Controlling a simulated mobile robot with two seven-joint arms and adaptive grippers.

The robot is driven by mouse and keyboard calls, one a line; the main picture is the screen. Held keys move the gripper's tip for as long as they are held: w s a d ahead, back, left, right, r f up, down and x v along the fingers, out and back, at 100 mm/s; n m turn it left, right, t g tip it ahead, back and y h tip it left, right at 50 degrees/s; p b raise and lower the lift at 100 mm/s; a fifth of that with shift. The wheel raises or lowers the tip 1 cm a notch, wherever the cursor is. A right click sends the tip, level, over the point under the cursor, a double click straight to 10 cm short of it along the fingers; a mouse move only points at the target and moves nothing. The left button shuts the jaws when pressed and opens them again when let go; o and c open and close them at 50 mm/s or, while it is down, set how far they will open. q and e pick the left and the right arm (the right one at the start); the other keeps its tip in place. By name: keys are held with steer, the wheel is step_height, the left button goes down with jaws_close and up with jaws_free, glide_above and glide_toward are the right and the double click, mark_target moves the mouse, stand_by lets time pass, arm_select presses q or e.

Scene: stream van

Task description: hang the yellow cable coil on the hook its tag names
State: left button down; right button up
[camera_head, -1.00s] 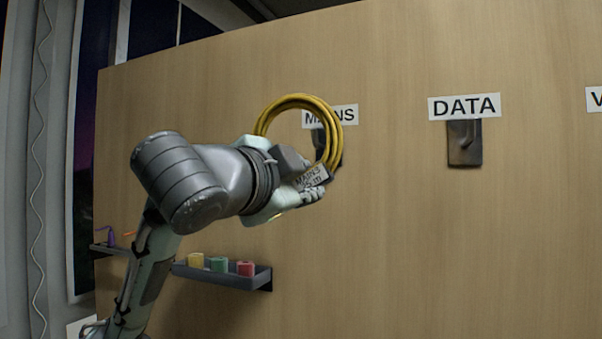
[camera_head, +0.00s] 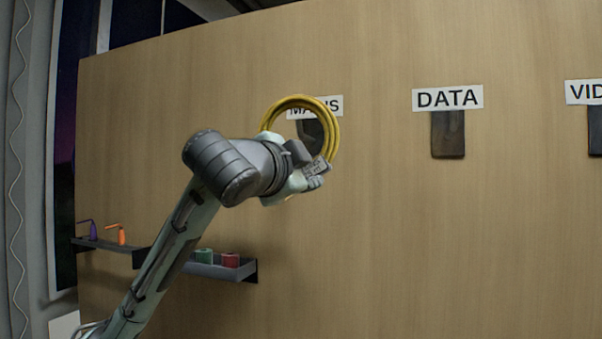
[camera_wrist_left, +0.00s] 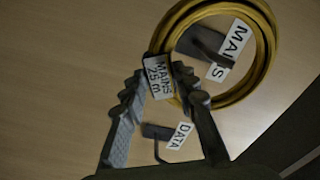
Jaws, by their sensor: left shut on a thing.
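The yellow cable coil (camera_head: 336,141) is held upright in front of the wooden wall, over the MAINS sign (camera_head: 330,105). My left gripper (camera_head: 318,172) is shut on the coil's lower right edge. The coil's tag (camera_wrist_left: 159,77) reads "MAINS 25 m" in the left wrist view. The MAINS hook (camera_head: 309,133) shows through the ring of the coil in the head view; its plate is partly hidden. In the left wrist view the MAINS hook (camera_wrist_left: 205,48) also lies within the ring. I cannot tell whether the coil touches the hook. My right gripper is not in view.
The DATA hook plate (camera_head: 448,135) is to the right under its sign (camera_head: 448,98). The VIDEO hook is at the right edge, partly cut off. A low shelf (camera_head: 222,271) with coloured rolls and another shelf with small bottles are at lower left. The wall between is clear.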

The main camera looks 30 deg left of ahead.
arm_select(q)
steer(key=shift+x, duration=1.05)
steer(key=shift+b+x, duration=0.3)
steer(key=shift+x, duration=1.25)
steer(key=shift+w+r, duration=0.1)
steer(key=shift+w, duration=0.25)
steer(key=shift+w+a, duration=0.1)
steer(key=shift+w, duration=0.1)
steer(key=shift+f+b, duration=0.3)
steer(key=shift+f, duration=0.1)
steer(key=shift+f+b, duration=0.65)
steer(key=shift+f, duration=0.4)
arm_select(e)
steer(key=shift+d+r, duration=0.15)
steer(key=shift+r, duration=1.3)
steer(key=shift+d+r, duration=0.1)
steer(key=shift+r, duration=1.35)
arm_select(q)
steer(key=c, duration=1.1)
jaws_free()
